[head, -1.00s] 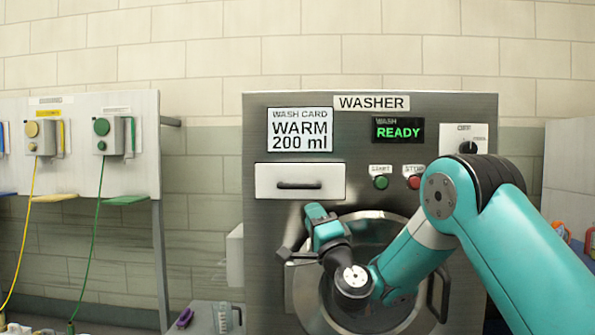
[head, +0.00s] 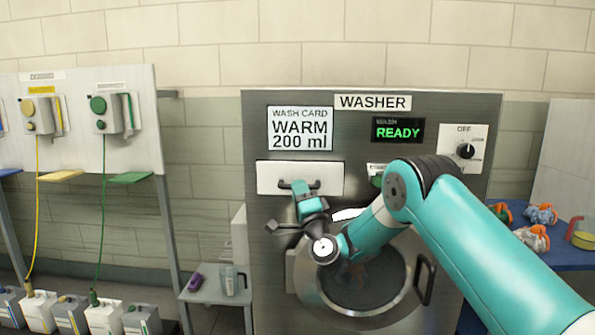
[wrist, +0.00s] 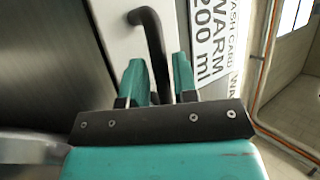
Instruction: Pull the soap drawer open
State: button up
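The soap drawer (head: 268,178) is a white front panel on the washer, below the wash card, and it looks closed. Its dark bar handle (head: 314,184) is partly covered by my gripper (head: 300,186). In the wrist view the handle (wrist: 153,45) runs down between the two teal fingertips of my gripper (wrist: 160,72). The fingers are apart, with a gap visible on each side of the bar, so the gripper is open around the handle. Whether a finger touches the drawer panel is hidden.
The washer's round door (head: 365,290) is below the drawer, behind my arm. The wash card (head: 300,129) is above it and the READY display (head: 398,130) to the upper right. A small side table (head: 205,290) holds a clear jug (head: 228,280) and a purple object (head: 195,282).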

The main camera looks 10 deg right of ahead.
jog(key=shift+w+a+r+p, duration=0.1)
jog(key=shift+w+r+p, duration=0.4)
jog(key=shift+p, duration=0.35)
jog(key=shift+w+p, duration=0.2)
jog(key=shift+p, duration=0.2)
